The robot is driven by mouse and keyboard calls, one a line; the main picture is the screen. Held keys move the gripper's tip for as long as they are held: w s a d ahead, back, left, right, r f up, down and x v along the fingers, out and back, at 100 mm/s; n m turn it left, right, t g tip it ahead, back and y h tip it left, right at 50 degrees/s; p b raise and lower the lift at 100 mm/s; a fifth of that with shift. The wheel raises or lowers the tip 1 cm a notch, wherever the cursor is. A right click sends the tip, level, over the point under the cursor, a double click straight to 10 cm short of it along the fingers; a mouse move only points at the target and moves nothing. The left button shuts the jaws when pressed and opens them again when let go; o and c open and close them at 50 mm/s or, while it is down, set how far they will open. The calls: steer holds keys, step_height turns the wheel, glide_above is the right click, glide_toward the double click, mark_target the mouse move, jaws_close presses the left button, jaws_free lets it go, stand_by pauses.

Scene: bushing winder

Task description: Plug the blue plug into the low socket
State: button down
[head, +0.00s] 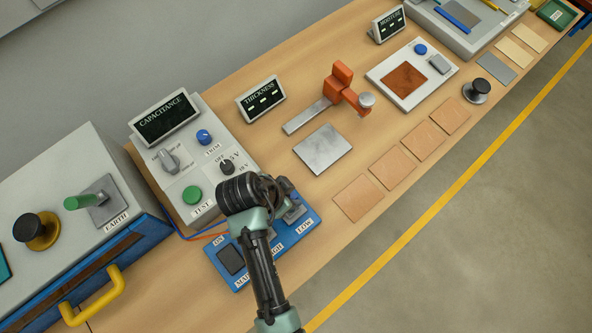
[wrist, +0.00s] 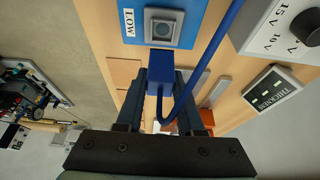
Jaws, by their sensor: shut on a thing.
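My gripper (wrist: 160,72) is shut on the blue plug (wrist: 161,84) in the wrist view, one finger on each side. A blue cable (wrist: 206,60) loops from the plug and runs to the upper right. The plug's end appears outside the socket; the exact gap cannot be told. In the head view my gripper (head: 285,190) is over the blue socket box (head: 219,262); the fingers and plug are mostly hidden there.
The capacitance meter (head: 190,150) with knobs stands behind the blue box. A grey cabinet (head: 60,185) with a yellow handle is at left. Tan squares (head: 358,198) and a metal plate (head: 323,148) lie to the right. Bare bench lies in front of the box.

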steer(key=shift+w+d, duration=0.1)
stand_by(0.3)
steer(key=shift+f+b, duration=1.6)
steer(key=shift+f, duration=0.75)
steer(key=shift+f+b, duration=0.55)
steer(key=shift+f, duration=0.65)
stand_by(0.6)
steer(key=c, duration=0.8)
jaws_free()
steer(key=shift+o, duration=0.2)
steer(key=o, duration=0.6)
steer(key=shift+c, duration=0.2)
